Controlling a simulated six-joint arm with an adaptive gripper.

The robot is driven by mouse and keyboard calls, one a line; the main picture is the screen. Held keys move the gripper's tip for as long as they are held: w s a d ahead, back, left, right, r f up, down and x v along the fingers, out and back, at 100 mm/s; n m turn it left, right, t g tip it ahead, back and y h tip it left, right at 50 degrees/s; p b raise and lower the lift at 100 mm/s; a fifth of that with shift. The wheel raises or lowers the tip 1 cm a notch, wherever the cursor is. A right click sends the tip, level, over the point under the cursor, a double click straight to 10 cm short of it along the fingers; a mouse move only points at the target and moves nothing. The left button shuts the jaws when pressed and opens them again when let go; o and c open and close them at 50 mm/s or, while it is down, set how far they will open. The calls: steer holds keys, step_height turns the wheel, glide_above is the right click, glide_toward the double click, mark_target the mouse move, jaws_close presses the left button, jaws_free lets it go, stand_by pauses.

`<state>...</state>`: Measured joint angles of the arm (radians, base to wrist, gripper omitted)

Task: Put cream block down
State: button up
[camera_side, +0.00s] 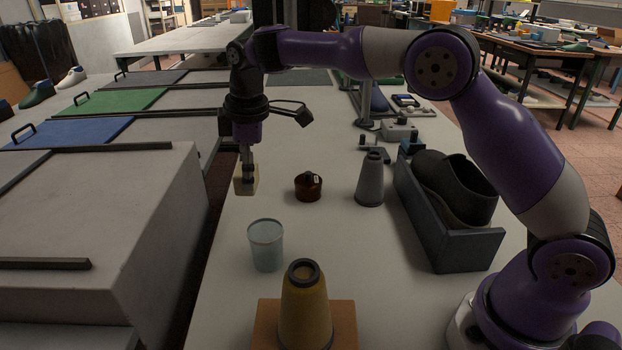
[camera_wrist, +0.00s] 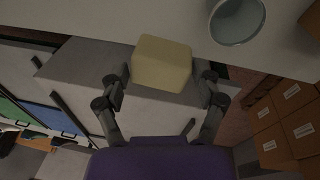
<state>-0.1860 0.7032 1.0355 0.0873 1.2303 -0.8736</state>
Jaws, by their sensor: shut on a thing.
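The cream block (camera_side: 246,181) is at the end of my gripper (camera_side: 245,158), near the left edge of the white table (camera_side: 290,120). My gripper points down and is shut on the block. In the wrist view the cream block (camera_wrist: 161,64) sits between the two fingers of my gripper (camera_wrist: 161,88). I cannot tell for certain whether the block's underside touches the table or hangs just above it.
A brown pot (camera_side: 308,186) stands right of the block, with a grey cone (camera_side: 370,180) beyond it. A translucent cup (camera_side: 266,246) and a yellow cone (camera_side: 305,308) on a wooden board are nearer. A grey tray (camera_side: 446,251) holds a dark shoe (camera_side: 454,187).

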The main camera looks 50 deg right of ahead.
steer(key=shift+n, duration=0.5)
steer(key=a, duration=0.2)
steer(key=s+a, duration=0.1)
steer(key=a, duration=0.2)
steer(key=shift+s+f, duration=0.1)
steer(key=w+d+f, duration=0.2)
steer(key=d, duration=0.1)
steer(key=w+d+f, duration=0.2)
steer(key=d, duration=0.1)
steer(key=w+d+f, duration=0.2)
steer(key=d, duration=0.1)
steer(key=shift+w+f, duration=0.1)
steer(key=shift+f, duration=2.25)
steer(key=o, duration=1.2)
steer(key=shift+f, duration=0.1)
